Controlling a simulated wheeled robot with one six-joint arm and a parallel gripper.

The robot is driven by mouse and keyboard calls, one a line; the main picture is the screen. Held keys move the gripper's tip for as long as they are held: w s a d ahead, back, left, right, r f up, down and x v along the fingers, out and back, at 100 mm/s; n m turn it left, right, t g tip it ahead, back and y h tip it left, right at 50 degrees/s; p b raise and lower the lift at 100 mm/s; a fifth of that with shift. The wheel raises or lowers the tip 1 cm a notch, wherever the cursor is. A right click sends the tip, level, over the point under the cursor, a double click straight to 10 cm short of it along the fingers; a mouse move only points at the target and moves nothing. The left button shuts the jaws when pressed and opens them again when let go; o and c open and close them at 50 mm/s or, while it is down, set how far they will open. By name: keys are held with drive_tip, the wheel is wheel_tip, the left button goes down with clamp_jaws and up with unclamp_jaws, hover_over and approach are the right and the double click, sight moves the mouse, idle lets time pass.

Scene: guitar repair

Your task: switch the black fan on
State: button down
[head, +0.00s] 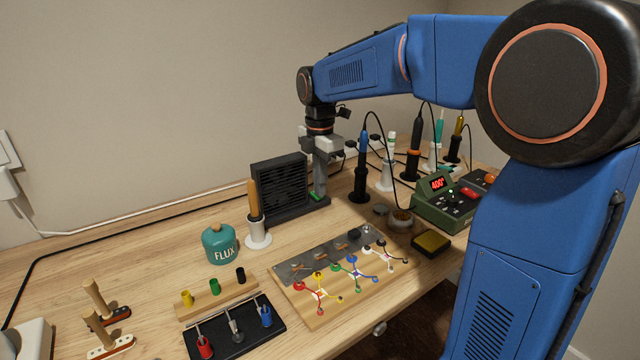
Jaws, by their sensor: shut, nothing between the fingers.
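The black fan (279,184) stands upright at the back of the workbench, its slatted front facing the room. A small green switch (315,197) shows on its base at the right end. My gripper (320,194) points straight down at the fan's right side, with its fingers shut and empty. The fingertips are at or very close to the switch. I cannot tell whether they touch it. The fingers hide part of the switch and the base, and I cannot tell whether the fan is running.
A wooden-handled tool in a white holder (258,233) stands just left of the fan. Several soldering irons in stands, including a blue one (361,160), are to the right. A green soldering station (446,205), a teal flux pot (219,245) and a wired board (335,290) lie nearer.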

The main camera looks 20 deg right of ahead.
drive_tip(key=shift+s+f, duration=0.1)
drive_tip(key=shift+f, duration=0.05)
drive_tip(key=shift+w+a+r, duration=0.2)
drive_tip(key=shift+w+a, duration=0.05)
drive_tip(key=shift+w, duration=0.5)
drive_tip(key=shift+r, duration=0.1)
drive_tip(key=shift+r, duration=0.25)
wheel_tip(320, 180, up, 13)
drive_tip(key=shift+r, duration=0.2)
idle(0.3)
